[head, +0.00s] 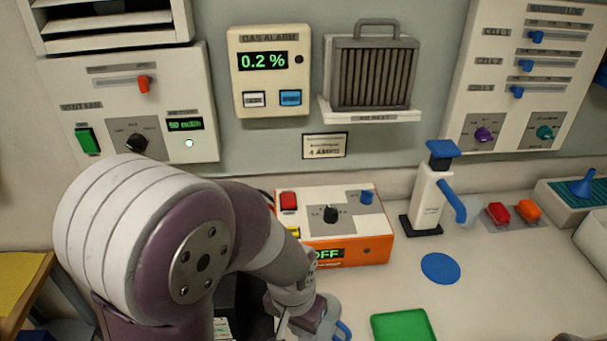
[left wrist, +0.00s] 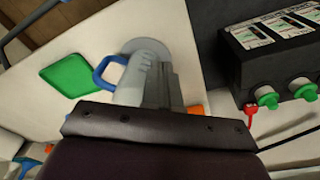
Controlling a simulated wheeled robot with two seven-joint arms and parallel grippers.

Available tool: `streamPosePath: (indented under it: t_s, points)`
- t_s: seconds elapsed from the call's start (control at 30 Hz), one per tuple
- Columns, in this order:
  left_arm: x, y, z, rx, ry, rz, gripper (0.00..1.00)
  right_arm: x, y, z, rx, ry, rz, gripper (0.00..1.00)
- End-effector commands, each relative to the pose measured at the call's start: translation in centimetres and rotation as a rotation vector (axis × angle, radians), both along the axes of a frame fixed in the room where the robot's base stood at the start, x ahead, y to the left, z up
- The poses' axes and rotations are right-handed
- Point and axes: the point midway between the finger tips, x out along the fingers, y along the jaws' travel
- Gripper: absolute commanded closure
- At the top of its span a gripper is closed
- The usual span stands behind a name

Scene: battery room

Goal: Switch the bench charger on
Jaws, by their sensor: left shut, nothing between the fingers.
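The bench charger (head: 350,250) is an orange box with a pale top, standing on the bench in the head view. Its top carries a red rocker switch (head: 289,201), a black knob (head: 330,214) and a blue knob (head: 366,197). The green display (head: 328,254) on its front reads OFF; my left arm hides the charger's left front part. My left gripper (head: 316,318) is low in front of the charger, apart from the switch. In the left wrist view its fingers (left wrist: 147,78) are shut and empty. My right gripper is not in view.
A grey vessel with a blue handle (left wrist: 106,72) is close beyond my left fingers. A black battery (left wrist: 275,60) with green caps stands to the right in that view.

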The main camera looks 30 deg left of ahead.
Motion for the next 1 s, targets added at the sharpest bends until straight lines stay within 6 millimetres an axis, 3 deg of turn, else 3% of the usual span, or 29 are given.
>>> streamPosePath:
  t_s: [0.33,0.47,0.57,0.7,0.83,1.0]
  points:
    - [0.0,0.0,0.2,0.000,0.000,0.002,1.00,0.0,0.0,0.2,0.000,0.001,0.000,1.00]
    - [-0.1,1.1,2.6,0.000,0.046,0.045,1.00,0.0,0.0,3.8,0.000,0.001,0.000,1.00]
    - [5.3,3.4,6.5,0.004,0.034,0.117,1.00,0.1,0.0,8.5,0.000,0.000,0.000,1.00]
    - [15.0,8.6,10.8,0.016,-0.008,0.264,1.00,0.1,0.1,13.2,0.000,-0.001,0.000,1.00]
    - [21.8,13.2,13.7,0.030,-0.058,0.399,1.00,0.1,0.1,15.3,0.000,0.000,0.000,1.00]
    - [26.6,15.7,16.4,0.041,-0.124,0.509,1.00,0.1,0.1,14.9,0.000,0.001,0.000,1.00]
